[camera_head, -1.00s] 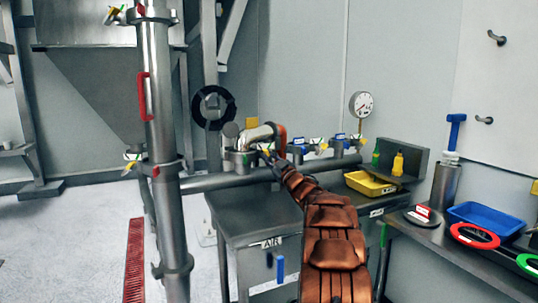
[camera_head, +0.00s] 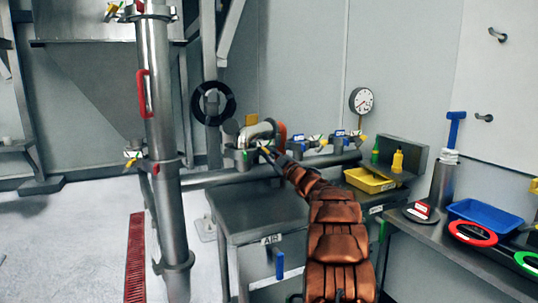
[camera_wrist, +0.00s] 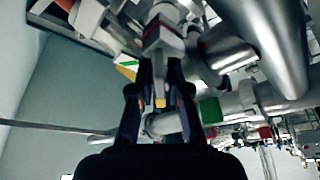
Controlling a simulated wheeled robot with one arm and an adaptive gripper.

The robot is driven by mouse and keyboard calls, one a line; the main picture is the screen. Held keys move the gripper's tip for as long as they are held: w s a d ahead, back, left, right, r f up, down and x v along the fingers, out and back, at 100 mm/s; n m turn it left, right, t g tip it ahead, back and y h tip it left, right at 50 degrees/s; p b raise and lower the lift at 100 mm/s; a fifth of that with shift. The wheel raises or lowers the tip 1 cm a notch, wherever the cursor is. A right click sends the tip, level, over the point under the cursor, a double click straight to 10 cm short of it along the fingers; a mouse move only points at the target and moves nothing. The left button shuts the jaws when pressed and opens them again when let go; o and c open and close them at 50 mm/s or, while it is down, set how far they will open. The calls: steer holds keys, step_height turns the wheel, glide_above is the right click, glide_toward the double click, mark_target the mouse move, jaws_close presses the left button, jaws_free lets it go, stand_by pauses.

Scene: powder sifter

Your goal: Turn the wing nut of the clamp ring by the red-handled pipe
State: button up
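The upright steel pipe (camera_head: 162,115) with the red handle (camera_head: 142,93) stands left of centre in the head view. A clamp ring (camera_head: 165,165) is around it below the handle, with small yellow and green parts (camera_head: 132,156) at its left side. My gripper (camera_head: 266,152) is well to the right, at the fittings on the horizontal pipe. In the wrist view, my gripper (camera_wrist: 161,68) has its two dark fingers apart, with a grey part with a red label (camera_wrist: 160,36) at the tips. Whether the fingers touch it is unclear. No wing nut is clearly recognisable there.
The horizontal pipe (camera_head: 225,176) runs above a steel table (camera_head: 250,212). Several blue-handled fittings, a gauge (camera_head: 361,100) and a yellow tray (camera_head: 369,181) are nearby. A bench (camera_head: 440,240) at right holds a blue tray (camera_head: 484,207).

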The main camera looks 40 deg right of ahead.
steer(key=o, duration=0.3)
steer(key=shift+o, duration=0.2)
steer(key=v, duration=1.2)
stand_by(0.6)
